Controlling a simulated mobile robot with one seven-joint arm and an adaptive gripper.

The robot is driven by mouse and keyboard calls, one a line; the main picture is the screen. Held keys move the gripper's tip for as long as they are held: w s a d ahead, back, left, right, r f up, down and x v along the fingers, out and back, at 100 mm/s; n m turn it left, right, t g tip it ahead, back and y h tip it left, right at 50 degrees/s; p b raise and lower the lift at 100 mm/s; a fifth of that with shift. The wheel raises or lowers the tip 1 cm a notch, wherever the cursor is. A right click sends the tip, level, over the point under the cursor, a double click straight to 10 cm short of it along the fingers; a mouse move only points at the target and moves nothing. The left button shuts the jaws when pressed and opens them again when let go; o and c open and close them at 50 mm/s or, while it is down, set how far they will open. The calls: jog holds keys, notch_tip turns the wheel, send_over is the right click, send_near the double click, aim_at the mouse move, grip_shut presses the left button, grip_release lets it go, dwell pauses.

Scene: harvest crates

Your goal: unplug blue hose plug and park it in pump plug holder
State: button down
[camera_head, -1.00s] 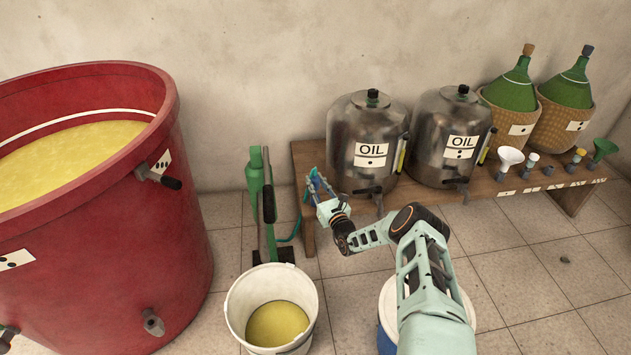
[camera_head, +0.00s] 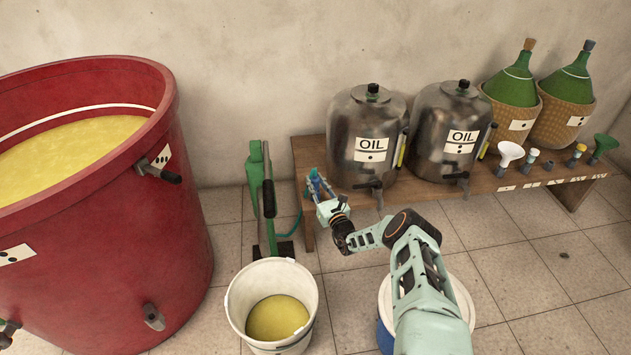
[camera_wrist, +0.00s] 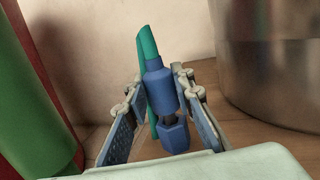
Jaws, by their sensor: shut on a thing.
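The blue hose plug (camera_wrist: 160,90) stands roughly upright between my gripper's fingers in the wrist view, with a green hose (camera_wrist: 147,42) rising from its top. A blue hex-shaped piece (camera_wrist: 174,138) sits just below it past a dark narrow section; I cannot tell whether the two are joined. My gripper (camera_head: 315,183) is shut on the plug at the left end of the bench, beside the left oil tank. The green hand pump (camera_head: 256,190) stands on the floor to the left. Its plug holder cannot be made out.
A wooden bench (camera_head: 311,232) bears two steel oil tanks (camera_head: 350,120) (camera_head: 422,125), wicker-wrapped bottles and funnels. A large red vat (camera_head: 185,235) fills the left. A white bucket (camera_head: 238,315) of yellow liquid stands in front of the pump.

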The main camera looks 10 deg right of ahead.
jog(key=shift+f, duration=0.2)
jog(key=c, duration=1.6)
grip_release()
jog(key=v, duration=1.2)
